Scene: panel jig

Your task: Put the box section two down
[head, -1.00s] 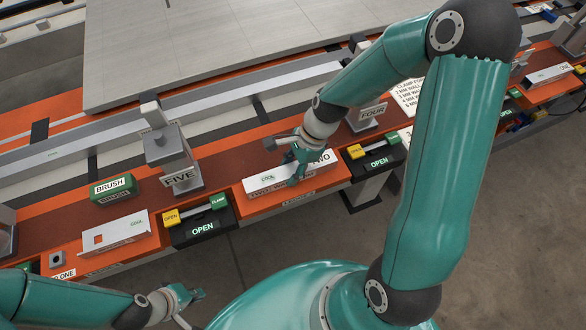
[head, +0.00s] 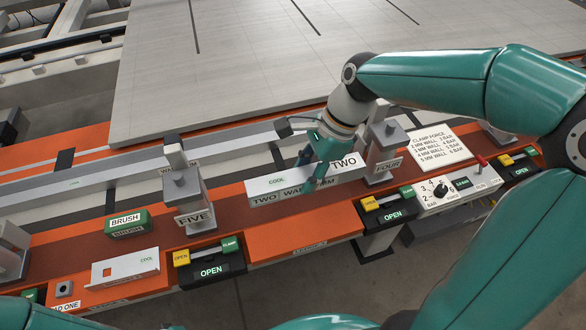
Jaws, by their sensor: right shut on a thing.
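Box section two (head: 281,190) is a pale bar labelled TWO, with TWO WARM on its front face and COOL on top. It is in the head view between the posts marked FIVE (head: 192,205) and FOUR (head: 386,155), over the rear of the orange bed, close to the long grey rail. My right gripper (head: 316,172) is shut on it from above, towards its right half. The gripper hides part of its front and top. I cannot tell whether its underside touches the bed. My left gripper is out of view.
The orange bed (head: 290,232) is clear in front of the bar. A green BRUSH block (head: 128,224) and another pale box section (head: 124,268) sit at left. OPEN clamp switches (head: 210,271) line the front edge. A large grey panel (head: 230,70) lies behind.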

